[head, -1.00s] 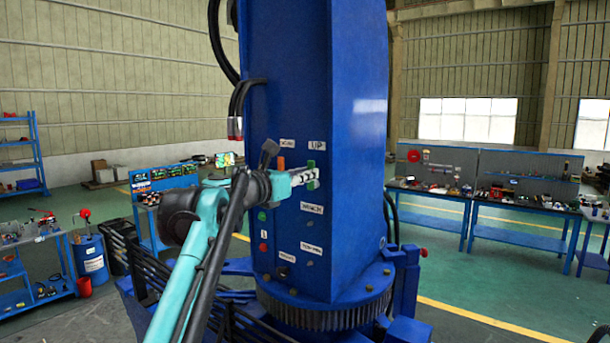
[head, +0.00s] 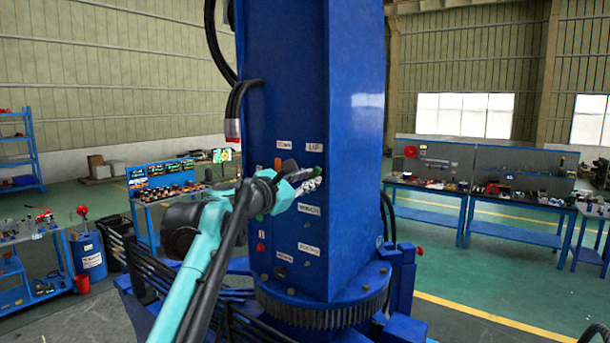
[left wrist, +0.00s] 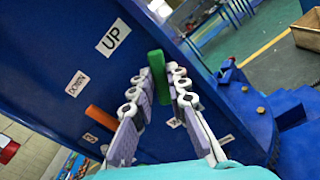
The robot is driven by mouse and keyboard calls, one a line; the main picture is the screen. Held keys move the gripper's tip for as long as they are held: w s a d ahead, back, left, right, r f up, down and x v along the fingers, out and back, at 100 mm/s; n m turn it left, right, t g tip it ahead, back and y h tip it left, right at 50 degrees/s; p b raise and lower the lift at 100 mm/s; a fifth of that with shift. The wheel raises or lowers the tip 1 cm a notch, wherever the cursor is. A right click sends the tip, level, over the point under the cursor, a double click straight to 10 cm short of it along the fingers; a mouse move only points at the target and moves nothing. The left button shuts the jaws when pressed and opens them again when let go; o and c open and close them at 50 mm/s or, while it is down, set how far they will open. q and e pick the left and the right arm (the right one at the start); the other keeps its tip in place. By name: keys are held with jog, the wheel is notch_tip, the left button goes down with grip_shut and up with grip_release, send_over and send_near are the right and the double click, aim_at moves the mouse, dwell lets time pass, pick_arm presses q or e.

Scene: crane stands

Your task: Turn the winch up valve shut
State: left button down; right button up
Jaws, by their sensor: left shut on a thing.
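The winch up valve has a green handle (head: 319,171) under the "UP" label (head: 314,147) on the blue crane column. My left gripper (head: 308,183) reaches it from the left and covers much of it in the head view. In the left wrist view, the green handle (left wrist: 157,72) stands between the two finger pads of my left gripper (left wrist: 158,85), which is shut on it. The wrist view is tilted against the column face. My right gripper is not in view.
An orange handle (left wrist: 102,117) sits beside the green one under the "DOWN" label (left wrist: 77,84). Buttons and more labels lie lower on the column (head: 355,130). Black hoses (head: 235,105) hang at its left. Workbenches (head: 430,195) stand well behind at right.

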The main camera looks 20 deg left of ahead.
pick_arm(q)
jog(key=m, duration=0.4)
jog(key=d+f+m, duration=0.1)
jog(key=shift+s+m+p, duration=0.15)
jog(key=shift+m+p, duration=0.25)
jog(key=m, duration=0.2)
jog(key=f+m, duration=0.1)
jog(key=m, duration=0.3)
jog(key=shift+s+d+f, duration=0.1)
jog(key=shift+d+f, duration=0.15)
jog(key=shift+f, duration=0.1)
jog(key=c, duration=1.5)
grip_release()
jog(key=v, duration=1.2)
